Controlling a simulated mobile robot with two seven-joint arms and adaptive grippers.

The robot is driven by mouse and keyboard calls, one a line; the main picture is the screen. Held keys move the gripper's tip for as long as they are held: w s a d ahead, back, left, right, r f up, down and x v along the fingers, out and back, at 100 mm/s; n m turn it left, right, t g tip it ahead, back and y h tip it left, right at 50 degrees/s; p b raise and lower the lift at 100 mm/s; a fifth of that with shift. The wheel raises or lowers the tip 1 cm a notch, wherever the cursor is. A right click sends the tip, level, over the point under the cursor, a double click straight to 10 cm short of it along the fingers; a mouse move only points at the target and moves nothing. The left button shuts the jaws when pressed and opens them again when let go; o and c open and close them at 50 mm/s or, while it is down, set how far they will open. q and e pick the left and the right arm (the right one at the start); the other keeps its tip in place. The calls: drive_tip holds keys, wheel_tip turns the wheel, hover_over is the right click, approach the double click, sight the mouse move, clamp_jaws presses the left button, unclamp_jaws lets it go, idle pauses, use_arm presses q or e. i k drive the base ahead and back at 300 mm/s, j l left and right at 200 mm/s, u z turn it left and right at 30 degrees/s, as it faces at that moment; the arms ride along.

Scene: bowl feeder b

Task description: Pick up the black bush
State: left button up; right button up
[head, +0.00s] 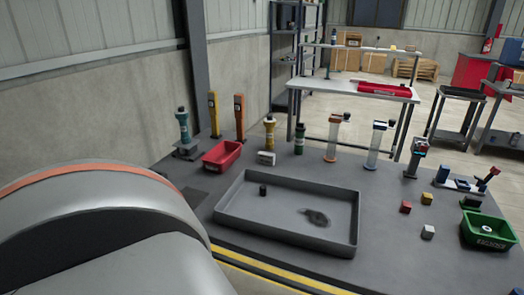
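A small black cylinder (263,190), which looks like the black bush, stands upright in the large grey tray (283,239). It is near the tray's back left part, clear of the walls. A dark round patch (316,217) lies on the tray floor further right; I cannot tell what it is. Neither of my grippers is in view. A large grey arm link of mine fills the lower left and hides that part of the table.
A red bin (221,155) stands behind the tray at the left. Several upright posts line the table's back. Small red, yellow and white cubes lie right of the tray, near a green bin (487,231). Yellow striping marks the front edge.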

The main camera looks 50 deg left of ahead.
sight(263, 188)
drive_tip(key=u, duration=1.7)
drive_tip(key=j, duration=0.75)
drive_tip(key=i+j, duration=0.15)
drive_tip(key=j, duration=0.6)
drive_tip(key=j+z, duration=0.55)
drive_tip(key=z, duration=0.2)
